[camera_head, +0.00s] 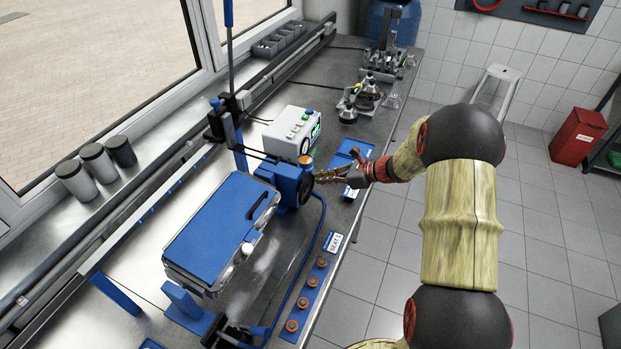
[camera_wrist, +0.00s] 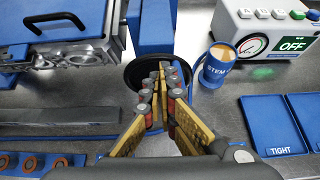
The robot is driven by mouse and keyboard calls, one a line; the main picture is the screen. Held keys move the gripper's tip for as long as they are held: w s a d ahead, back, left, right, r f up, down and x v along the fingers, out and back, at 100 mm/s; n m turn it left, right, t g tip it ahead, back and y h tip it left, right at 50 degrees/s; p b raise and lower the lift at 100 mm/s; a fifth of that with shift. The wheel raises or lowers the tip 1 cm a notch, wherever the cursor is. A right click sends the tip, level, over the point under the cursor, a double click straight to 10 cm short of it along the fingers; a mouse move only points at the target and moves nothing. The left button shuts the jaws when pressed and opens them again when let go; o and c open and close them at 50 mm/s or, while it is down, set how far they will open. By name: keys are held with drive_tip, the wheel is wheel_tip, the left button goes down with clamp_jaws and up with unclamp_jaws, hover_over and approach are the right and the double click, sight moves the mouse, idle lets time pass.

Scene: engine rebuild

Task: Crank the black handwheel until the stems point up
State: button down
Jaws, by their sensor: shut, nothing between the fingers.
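The black handwheel (camera_wrist: 134,78) is a dark round disc on the face of the blue drive housing (camera_head: 287,178), partly hidden by my fingers in the wrist view. My gripper (camera_wrist: 160,78) is shut and empty, with its yellow fingers in front of the wheel. Whether the fingertips touch the wheel, I cannot tell. In the head view, my gripper (camera_head: 318,177) reaches the housing from the right. The blue engine unit (camera_head: 215,235) with a black handle lies left of the housing. The stems themselves are not discernible.
A white control box (camera_head: 292,133) with a gauge and a green OFF display stands behind the housing. A blue tray marked TIGHT (camera_wrist: 272,125) lies right of my gripper. A strip of orange rings (camera_head: 292,325) runs along the bench's front edge. Metal parts (camera_head: 366,95) stand farther back.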

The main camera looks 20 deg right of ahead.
drive_tip(key=shift+w+d, duration=0.35)
drive_tip(key=shift+d+f, duration=0.1)
idle(0.3)
drive_tip(key=shift+w+d+f, duration=0.1)
drive_tip(key=shift+w+d, duration=0.15)
drive_tip(key=shift+w, duration=0.05)
drive_tip(key=shift+w+d+f, duration=0.2)
drive_tip(key=shift+w+d, duration=0.1)
idle(0.3)
